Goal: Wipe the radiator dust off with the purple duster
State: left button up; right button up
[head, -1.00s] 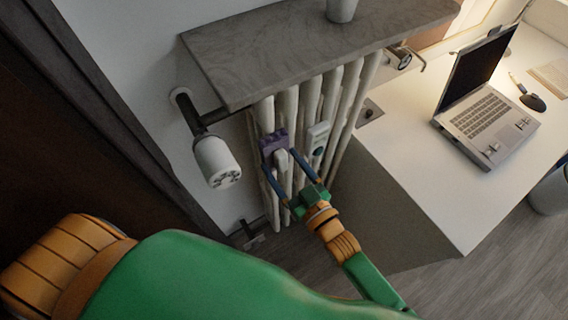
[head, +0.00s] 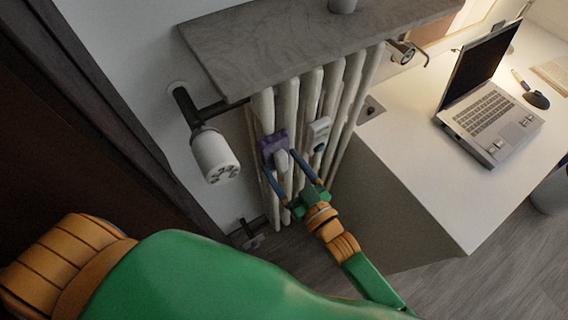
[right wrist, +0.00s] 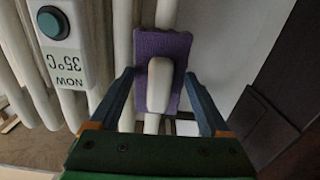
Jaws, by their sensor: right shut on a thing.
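The purple duster (head: 273,145) is a flat purple pad with a pale handle. It lies against the front of the white ribbed radiator (head: 290,105), on the left-hand columns. My right gripper (head: 280,163) is shut on the duster, with its two blue fingers on either side of it. In the right wrist view, the purple pad (right wrist: 174,45) and its pale handle show between the fingers of my right gripper (right wrist: 158,82). I cannot make out dust on the radiator. My left gripper is not in view.
A grey stone shelf (head: 270,50) overhangs the radiator. A white valve knob (head: 214,157) sticks out at left. A temperature display (head: 318,133) is fixed on the radiator, right of the duster. A white desk (head: 410,150) with a laptop (head: 485,115) stands at right.

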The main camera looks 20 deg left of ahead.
jog(key=shift+f+b, duration=4.75)
jog(key=shift+f, duration=0.9)
jog(key=shift+r, duration=0.15)
jog(key=shift+d, duration=0.1)
jog(key=p+v, duration=0.3)
jog(key=v, duration=0.3)
jog(key=shift+p+v, duration=0.5)
jog(key=shift+v, duration=1)
